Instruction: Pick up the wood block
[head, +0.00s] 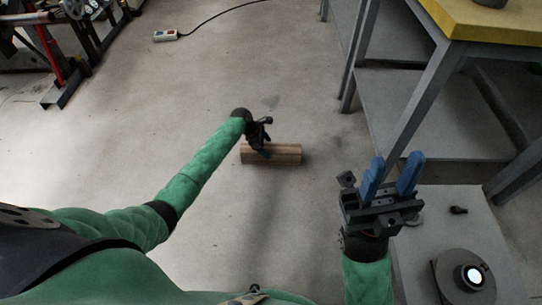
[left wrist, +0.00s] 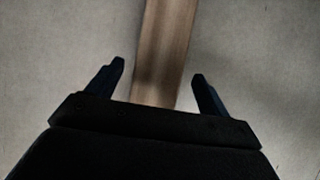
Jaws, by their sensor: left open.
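The wood block (head: 283,154) is a long brown piece lying on the concrete floor near the middle of the head view. My left gripper (head: 262,147) is at the block's left end, with its arm reaching in from the left. In the left wrist view the block (left wrist: 163,52) runs from the top edge down between the two open fingers of my left gripper (left wrist: 158,84). Gaps show between the block and both fingers; its near end is hidden by the gripper body. My right gripper (head: 391,180) is raised at the right with its blue fingers apart and nothing between them.
A yellow-topped table (head: 490,22) with grey metal legs stands at the upper right. A power strip (head: 166,35) with a black cable lies on the floor at the back. Machinery with a red post (head: 47,45) stands at the upper left. The floor around the block is clear.

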